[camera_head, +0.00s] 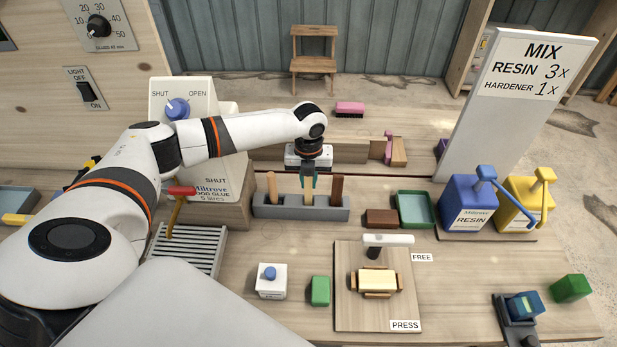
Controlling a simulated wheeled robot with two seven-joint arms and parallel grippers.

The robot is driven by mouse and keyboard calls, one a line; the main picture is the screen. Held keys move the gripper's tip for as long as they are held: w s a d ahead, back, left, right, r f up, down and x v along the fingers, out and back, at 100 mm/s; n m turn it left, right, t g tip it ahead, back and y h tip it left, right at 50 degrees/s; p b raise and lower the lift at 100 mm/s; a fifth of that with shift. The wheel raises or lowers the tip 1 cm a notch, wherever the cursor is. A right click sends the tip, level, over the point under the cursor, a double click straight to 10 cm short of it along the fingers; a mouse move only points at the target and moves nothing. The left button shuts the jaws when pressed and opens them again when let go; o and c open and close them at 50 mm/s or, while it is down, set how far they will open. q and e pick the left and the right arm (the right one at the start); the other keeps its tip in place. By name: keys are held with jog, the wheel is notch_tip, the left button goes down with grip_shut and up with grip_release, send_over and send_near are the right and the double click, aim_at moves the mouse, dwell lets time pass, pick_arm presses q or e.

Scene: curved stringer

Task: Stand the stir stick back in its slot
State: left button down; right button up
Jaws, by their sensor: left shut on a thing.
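My left gripper (308,182) reaches over the grey slotted rack (263,213) from behind and is shut on a light wooden stir stick (308,197). The stick is upright above the middle of the rack. Its lower end meets the rack's top in this view; I cannot tell how deep it sits in a slot. Its upper part is hidden by the gripper. An orange-brown stick (272,187) stands to its left in the rack and a dark brown stick (336,190) to its right. My right gripper is not in view.
A brown block (381,218) and a green tray (416,210) stand right of the rack. The glue dispenser (212,188) stands to the left. Blue resin (468,206) and yellow hardener (521,205) containers stand right.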

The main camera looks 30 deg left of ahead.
pick_arm(q)
jog(key=shift+f+b, duration=0.35)
jog(key=shift+f, duration=0.6)
jog(key=c, duration=1.2)
grip_release()
jog(key=shift+d, duration=0.1)
jog(key=shift+c, duration=0.2)
jog(key=shift+o, duration=0.6)
jog(key=o, duration=0.4)
jog(key=shift+o, duration=0.2)
jog(key=shift+r+p, duration=0.85)
notch_tip(320, 180, up, 7)
jog(key=p, duration=0.6)
jog(key=shift+r, duration=0.2)
